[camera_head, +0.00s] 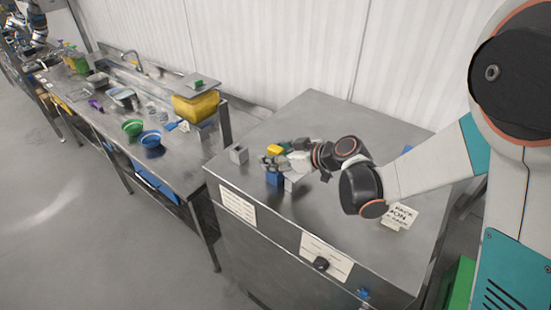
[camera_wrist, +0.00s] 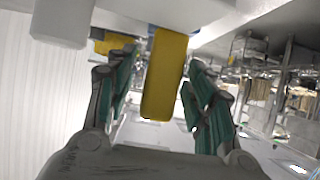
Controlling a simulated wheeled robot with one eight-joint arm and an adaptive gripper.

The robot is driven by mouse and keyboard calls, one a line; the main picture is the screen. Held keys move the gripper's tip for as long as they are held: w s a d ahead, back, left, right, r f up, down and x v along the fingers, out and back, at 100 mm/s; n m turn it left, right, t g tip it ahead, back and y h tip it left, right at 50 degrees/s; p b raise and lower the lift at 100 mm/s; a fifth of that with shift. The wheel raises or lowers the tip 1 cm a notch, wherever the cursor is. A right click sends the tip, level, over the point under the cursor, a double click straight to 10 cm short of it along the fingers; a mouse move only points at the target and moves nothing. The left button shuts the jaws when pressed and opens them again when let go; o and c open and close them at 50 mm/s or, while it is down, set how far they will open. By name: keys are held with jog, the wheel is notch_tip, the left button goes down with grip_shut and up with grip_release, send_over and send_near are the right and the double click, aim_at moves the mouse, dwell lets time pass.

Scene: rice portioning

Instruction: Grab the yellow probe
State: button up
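The yellow probe (camera_wrist: 165,80) is a blunt yellow block in the wrist view, reaching down from the top between the two fingers. In the head view its yellow top (camera_head: 275,149) shows just behind my gripper (camera_head: 276,163), on the steel cabinet. My gripper also shows in the wrist view (camera_wrist: 162,100), with green-padded fingers on both sides of the probe. A gap shows between the left finger and the probe; the right finger is closer, and contact there is unclear. The fingers look open around it. The probe's lower part is hidden in the head view.
A blue block (camera_head: 274,179) is just below my gripper, and a grey block (camera_head: 239,155) stands to its left on the cabinet (camera_head: 300,115). Paper labels (camera_head: 401,215) lie at right. A long bench with a green bowl (camera_head: 132,127) and blue bowl (camera_head: 150,139) is at left.

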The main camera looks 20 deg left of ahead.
grip_shut()
jog(key=shift+r, duration=0.1)
